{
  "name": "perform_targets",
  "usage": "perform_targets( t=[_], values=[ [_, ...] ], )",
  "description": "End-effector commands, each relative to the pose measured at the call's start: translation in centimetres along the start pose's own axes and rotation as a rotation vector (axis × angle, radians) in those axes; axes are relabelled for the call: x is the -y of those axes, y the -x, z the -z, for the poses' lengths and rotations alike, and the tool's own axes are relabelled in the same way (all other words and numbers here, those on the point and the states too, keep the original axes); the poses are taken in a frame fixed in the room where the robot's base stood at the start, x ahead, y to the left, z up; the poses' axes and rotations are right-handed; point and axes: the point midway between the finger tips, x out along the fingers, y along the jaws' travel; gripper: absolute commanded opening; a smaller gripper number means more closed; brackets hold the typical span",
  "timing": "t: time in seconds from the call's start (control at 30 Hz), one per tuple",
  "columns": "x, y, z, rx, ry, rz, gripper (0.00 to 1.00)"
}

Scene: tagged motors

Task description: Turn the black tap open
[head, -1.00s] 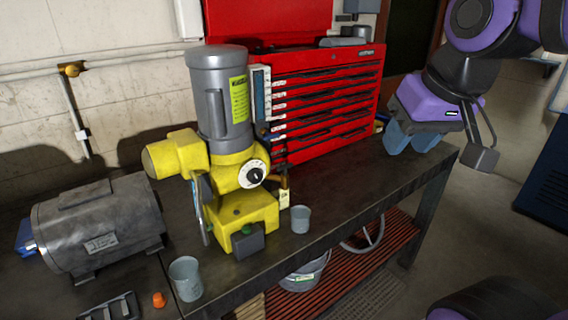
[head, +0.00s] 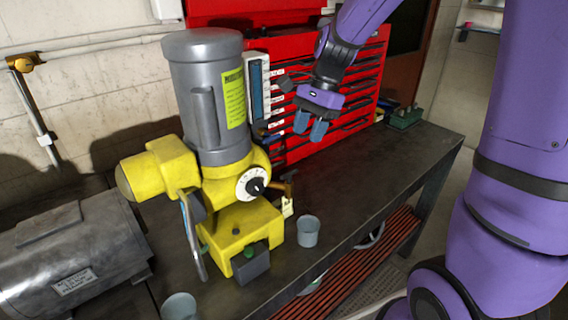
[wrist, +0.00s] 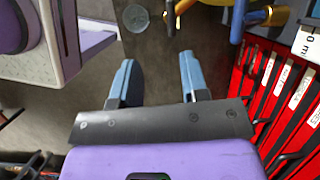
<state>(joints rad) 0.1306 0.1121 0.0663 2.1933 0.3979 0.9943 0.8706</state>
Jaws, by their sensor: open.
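A small brass tap with a dark handle (head: 289,176) sticks out at the right side of the yellow and grey motor unit (head: 207,88), and a pale tag (head: 287,207) hangs below it. The handle is small and its angle is hard to tell. My gripper (head: 311,128) is open and empty, above and to the right of the tap, in front of the red tool chest. In the wrist view, my open fingers (wrist: 157,82) point toward the bench, and a brass piece, likely the tap (wrist: 184,6), is at the top edge, beyond them.
A grey cup (head: 308,231) stands on the bench just right of the motor unit; another cup (head: 180,307) is at the front. A grey motor (head: 75,257) lies at the left. The red tool chest (head: 345,105) stands behind. The bench's right part (head: 390,160) is mostly clear.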

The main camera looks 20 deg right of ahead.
Motion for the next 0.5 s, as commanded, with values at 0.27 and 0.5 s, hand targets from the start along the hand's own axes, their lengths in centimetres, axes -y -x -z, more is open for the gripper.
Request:
perform_targets(
  t=[0.27, 0.5],
  values=[
    [1.0, -1.8, 0.8, 0.038, -0.084, -0.017, 0.41],
    [0.9, -5.1, 0.7, 0.039, -0.082, -0.02, 0.41]
  ],
)
